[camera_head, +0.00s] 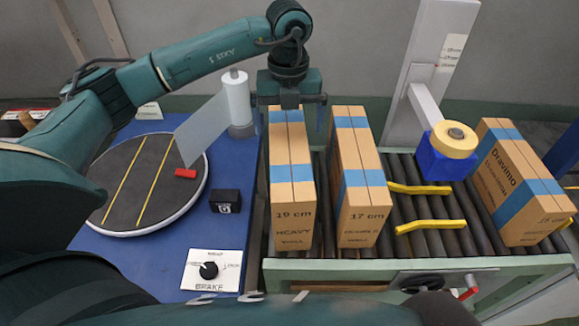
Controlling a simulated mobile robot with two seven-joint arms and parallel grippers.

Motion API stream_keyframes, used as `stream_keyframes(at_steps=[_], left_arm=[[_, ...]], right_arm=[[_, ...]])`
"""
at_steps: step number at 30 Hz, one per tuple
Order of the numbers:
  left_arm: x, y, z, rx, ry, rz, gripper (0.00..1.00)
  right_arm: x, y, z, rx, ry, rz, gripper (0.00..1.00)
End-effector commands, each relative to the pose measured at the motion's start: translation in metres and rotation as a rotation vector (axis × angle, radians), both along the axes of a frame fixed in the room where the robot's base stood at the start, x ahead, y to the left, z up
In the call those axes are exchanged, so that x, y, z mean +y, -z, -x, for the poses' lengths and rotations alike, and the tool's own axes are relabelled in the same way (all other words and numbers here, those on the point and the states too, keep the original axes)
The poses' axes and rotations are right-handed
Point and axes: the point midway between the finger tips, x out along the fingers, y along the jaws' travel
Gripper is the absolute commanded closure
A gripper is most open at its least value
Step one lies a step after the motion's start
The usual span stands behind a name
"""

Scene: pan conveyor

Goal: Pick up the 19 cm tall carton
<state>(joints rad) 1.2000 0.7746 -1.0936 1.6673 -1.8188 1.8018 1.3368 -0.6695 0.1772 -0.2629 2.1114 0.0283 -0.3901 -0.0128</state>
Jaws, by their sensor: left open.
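The 19 cm carton (292,215) is a tall brown box with blue tape, marked "19 cm" and "HEAVY" on its near face. It stands upright at the left end of the roller conveyor. My left gripper (289,112) is open at the far end of its top, one finger on each side in the picture. I cannot tell whether the fingers are around the carton or still above it. A similar carton marked "17 cm" (360,210) stands close on its right. My right gripper is not in view.
The roller conveyor (435,241) has yellow guide rails and a green front edge. A blue block with a yellow roll (447,150) hangs from a post. A tilted carton (520,185) is at right. A turntable (112,215), white roll (237,100) and brake panel (211,271) are at left.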

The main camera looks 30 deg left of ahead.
Motion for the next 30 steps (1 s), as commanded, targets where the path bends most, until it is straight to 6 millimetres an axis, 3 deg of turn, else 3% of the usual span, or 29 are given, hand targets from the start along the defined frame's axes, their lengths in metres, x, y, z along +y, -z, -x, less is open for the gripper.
stream_keyframes(at_steps=[4,14,21,30], left_arm=[[0.0,0.028,0.001,0.004,-0.001,0.0,0.02],[-0.001,0.056,0.003,0.003,0.001,0.001,0.02],[-0.002,0.091,0.005,0.002,0.001,0.001,0.02],[-0.002,0.098,0.005,0.0,0.001,0.002,0.02]], right_arm=[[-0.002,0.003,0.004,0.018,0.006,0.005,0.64],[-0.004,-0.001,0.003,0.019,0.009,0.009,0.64],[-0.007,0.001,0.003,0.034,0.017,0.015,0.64],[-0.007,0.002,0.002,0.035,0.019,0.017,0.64]])
